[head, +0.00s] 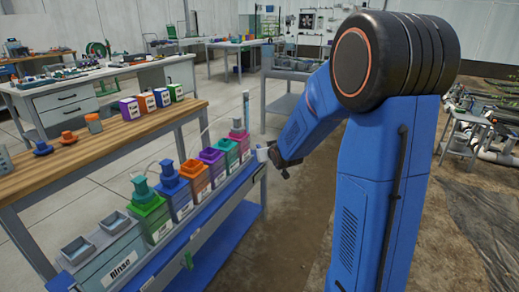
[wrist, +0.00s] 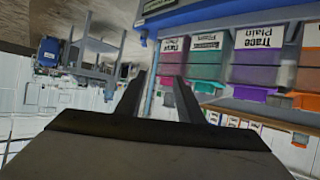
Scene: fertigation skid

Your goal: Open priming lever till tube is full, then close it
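A clear upright tube (head: 246,108) stands at the far end of the bench, behind the pink container; its fill level is too small to read. I cannot make out the priming lever for certain in either view. My gripper (head: 287,170) hangs just right of the bench's far end, near a small white cup-like part (head: 262,153). In the wrist view, which is turned over, my gripper (wrist: 161,88) has its two fingers apart with nothing held between them. The pink container (wrist: 174,46) shows beyond the fingertips.
A row of labelled containers lines the blue bench: pink (head: 239,139), teal (head: 226,152), purple (head: 212,164), orange (head: 195,178), blue (head: 175,193), green (head: 150,212). A grey Rinse box (head: 115,262) stands nearest. A wooden shelf (head: 100,143) runs behind. The floor right of the bench is clear.

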